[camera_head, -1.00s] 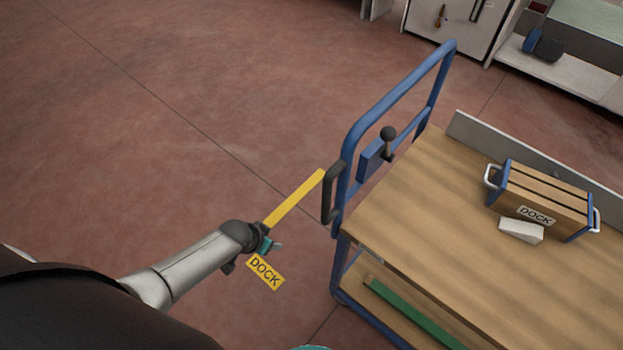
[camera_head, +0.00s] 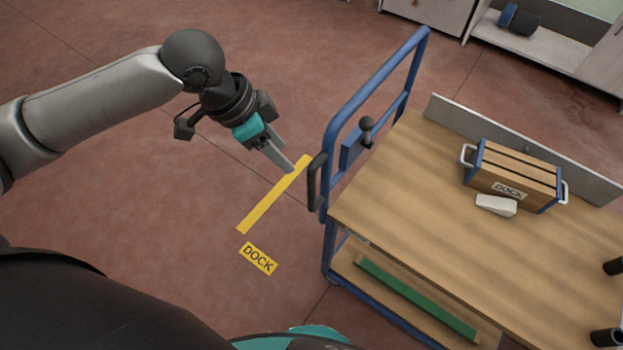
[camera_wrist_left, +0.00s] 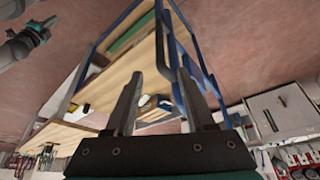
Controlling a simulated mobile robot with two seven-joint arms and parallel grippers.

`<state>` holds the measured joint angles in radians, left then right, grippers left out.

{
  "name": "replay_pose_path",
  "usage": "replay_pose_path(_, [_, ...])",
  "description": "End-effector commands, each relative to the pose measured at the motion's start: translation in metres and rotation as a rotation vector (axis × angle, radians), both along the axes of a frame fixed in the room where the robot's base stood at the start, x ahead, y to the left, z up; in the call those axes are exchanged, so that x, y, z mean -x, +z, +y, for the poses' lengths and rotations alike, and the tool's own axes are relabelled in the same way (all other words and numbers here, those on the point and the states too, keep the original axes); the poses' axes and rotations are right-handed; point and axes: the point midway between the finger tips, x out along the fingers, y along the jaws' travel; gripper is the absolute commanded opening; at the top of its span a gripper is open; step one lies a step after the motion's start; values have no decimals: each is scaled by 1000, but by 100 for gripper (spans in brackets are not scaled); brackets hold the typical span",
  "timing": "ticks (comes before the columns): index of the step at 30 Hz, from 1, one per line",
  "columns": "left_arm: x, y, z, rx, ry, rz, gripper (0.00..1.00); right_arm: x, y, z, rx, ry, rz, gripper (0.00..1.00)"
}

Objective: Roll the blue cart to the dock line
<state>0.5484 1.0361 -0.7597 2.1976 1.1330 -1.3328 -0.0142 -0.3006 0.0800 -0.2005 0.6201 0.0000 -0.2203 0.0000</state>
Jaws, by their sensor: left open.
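The blue cart (camera_head: 328,240) has a blue tube frame, a wooden top deck and a lower shelf. Its tall push handle (camera_head: 375,82) faces my left arm, with a black grip (camera_head: 315,182) on the near upright and a black-knobbed lever (camera_head: 366,130) on a blue plate. The yellow dock line (camera_head: 262,207) lies on the floor left of the cart, with a yellow DOCK label (camera_head: 258,259) beside it. My left gripper (camera_head: 286,165) is open and empty, left of the black grip and apart from it. In the left wrist view, its fingers (camera_wrist_left: 160,85) are spread before the cart. A grey-and-teal arm end (camera_wrist_left: 30,40), seemingly my right, shows there too; its jaws are unclear.
A wooden crate (camera_head: 515,172) marked DOCK and a white block (camera_head: 496,205) sit on the top deck. A green bar (camera_head: 415,298) lies on the lower shelf. Cabinets (camera_head: 435,12) stand at the back. The floor left of the cart is clear.

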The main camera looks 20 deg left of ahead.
Motion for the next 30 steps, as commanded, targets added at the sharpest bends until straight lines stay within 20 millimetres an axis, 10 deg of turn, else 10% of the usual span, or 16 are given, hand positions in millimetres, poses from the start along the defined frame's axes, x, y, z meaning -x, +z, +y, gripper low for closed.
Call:
replay_pose_path(18, [-26,-110,-37,3,1,2,55,-1,-26,0,0,-1,-2,0])
replay_pose_path(30, [-34,-139,-47,1,0,-2,55,-1,-32,0,0,-1,-2,0])
